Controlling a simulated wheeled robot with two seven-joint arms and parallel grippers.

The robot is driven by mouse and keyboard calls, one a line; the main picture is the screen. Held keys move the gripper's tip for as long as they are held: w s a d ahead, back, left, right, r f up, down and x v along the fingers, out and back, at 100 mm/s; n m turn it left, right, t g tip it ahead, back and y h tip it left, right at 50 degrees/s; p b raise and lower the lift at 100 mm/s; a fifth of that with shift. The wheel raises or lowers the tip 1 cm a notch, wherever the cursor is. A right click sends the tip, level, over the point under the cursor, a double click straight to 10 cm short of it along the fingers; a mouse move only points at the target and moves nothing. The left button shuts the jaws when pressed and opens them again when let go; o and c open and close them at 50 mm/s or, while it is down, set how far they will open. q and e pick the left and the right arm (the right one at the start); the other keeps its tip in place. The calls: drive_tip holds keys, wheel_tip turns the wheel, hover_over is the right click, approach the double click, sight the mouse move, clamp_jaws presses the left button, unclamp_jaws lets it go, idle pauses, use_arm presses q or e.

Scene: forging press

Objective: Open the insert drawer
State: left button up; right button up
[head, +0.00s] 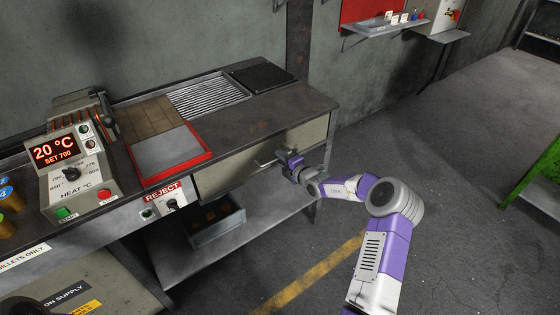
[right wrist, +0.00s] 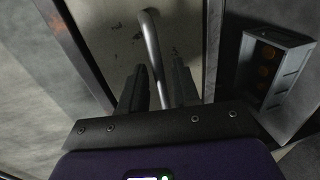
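The drawer with the cream front (head: 240,168) sits under the bench top and looks closed, its front about level with the bench edge. Its metal bar handle (head: 268,158) sticks out from the front. My right gripper (head: 290,160) is at the right part of this handle. In the right wrist view the handle bar (right wrist: 152,45) runs down between the two dark fingers of my right gripper (right wrist: 160,85). Whether the fingers press on the bar cannot be told. The inside of the drawer is hidden. My left gripper is not in view.
A red-rimmed tray (head: 175,158) and a ribbed tray (head: 205,95) lie on the bench. A heater control box (head: 75,175) stands at left. A grey bin (head: 215,228) sits on the lower shelf, also in the right wrist view (right wrist: 285,85).

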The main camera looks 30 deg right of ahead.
drive_tip(key=shift+w+f, duration=0.1)
drive_tip(key=shift+w, duration=0.55)
clamp_jaws()
